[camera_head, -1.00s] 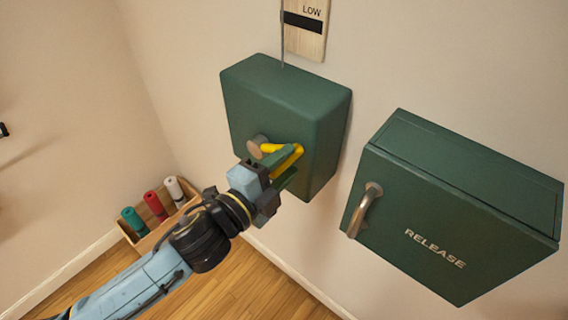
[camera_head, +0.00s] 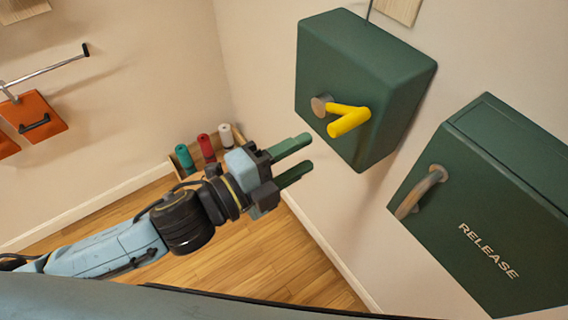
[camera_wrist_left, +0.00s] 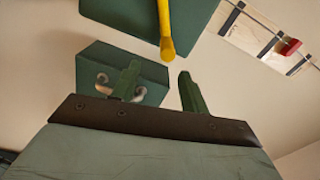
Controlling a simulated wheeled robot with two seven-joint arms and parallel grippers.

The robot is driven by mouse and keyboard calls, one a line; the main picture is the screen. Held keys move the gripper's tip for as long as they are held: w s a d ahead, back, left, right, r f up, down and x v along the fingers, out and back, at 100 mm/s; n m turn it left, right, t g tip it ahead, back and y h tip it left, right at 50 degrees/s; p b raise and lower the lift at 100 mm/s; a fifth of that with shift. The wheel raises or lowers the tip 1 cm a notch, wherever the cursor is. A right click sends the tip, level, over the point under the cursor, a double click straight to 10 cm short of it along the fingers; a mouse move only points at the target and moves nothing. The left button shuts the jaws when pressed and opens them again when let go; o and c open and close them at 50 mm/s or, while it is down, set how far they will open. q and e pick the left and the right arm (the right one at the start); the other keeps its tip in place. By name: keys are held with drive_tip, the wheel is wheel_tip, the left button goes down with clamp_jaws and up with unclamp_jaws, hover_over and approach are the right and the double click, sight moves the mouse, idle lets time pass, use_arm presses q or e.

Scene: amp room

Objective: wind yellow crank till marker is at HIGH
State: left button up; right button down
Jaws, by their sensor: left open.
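The yellow crank (camera_head: 348,119) sticks out from the front of a green wall box (camera_head: 345,75), beside a round brown-grey hub (camera_head: 321,105). My left gripper (camera_head: 305,155) is open and empty, below and left of the crank, apart from it. In the left wrist view the crank (camera_wrist_left: 167,35) hangs above and between the open green fingers (camera_wrist_left: 160,75). A pale board (camera_wrist_left: 268,38) with dark bands and a red marker (camera_wrist_left: 290,47) shows there at upper right. In the head view only the board's lower end (camera_head: 398,8) shows. My right gripper is not in view.
A green RELEASE box (camera_head: 490,210) with a metal handle (camera_head: 421,192) is at the right. A wooden tray (camera_head: 181,167) with green, red and white rolls stands in the corner. Orange wall fixtures (camera_head: 32,115) are at the left.

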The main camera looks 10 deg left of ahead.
use_arm(q)
drive_tip(key=shift+v, duration=1.35)
